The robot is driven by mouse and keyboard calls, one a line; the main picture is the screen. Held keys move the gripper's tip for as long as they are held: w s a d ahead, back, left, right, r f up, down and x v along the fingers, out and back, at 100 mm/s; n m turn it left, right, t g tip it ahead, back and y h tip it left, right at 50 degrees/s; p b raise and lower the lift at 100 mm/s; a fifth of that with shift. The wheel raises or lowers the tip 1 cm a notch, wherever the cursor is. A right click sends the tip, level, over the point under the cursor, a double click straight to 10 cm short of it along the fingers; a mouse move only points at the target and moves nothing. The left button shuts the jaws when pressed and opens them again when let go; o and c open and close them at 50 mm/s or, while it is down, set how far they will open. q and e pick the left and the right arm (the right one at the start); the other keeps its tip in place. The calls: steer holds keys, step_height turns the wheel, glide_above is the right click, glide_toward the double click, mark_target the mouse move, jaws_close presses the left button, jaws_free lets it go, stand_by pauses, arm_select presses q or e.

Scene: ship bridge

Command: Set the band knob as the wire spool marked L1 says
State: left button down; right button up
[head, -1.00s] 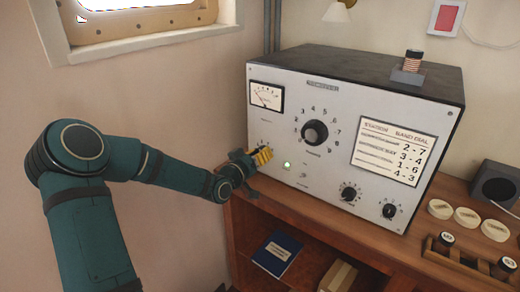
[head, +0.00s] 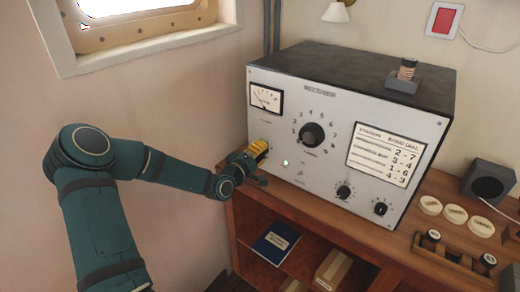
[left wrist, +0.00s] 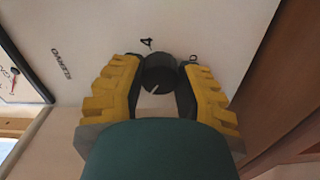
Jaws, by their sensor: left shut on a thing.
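My left gripper (head: 262,152) is at the lower left of the grey radio's front panel. In the left wrist view its yellow fingers (left wrist: 158,82) are closed around the sides of a small black knob (left wrist: 158,76) with a white pointer line. Digits, one looking like a 4, stand around this knob; its printed label is too oblique to read surely. A copper-coloured wire spool (head: 407,68) stands in a grey holder on the radio. Two more spools (head: 432,237) (head: 486,261) are in a wooden rack. I cannot read L1 on any spool. My right gripper is not in view.
The radio's card (head: 385,154) lists stations with 2-7, 3-4, 1-6 and 4-3. A large dial (head: 311,134) and two small knobs (head: 343,191) (head: 380,208) are on the panel. A speaker (head: 488,182) stands at right.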

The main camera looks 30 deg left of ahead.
arm_select(q)
steer(key=shift+r+n+p, duration=0.1)
steer(key=shift+n+p, duration=0.2)
steer(key=shift+n, duration=0.6)
steer(key=c, duration=0.5)
jaws_free()
steer(key=shift+w+d, duration=0.1)
steer(key=shift+c, duration=0.2)
steer(key=s+a, duration=0.1)
steer(key=s, duration=1.1)
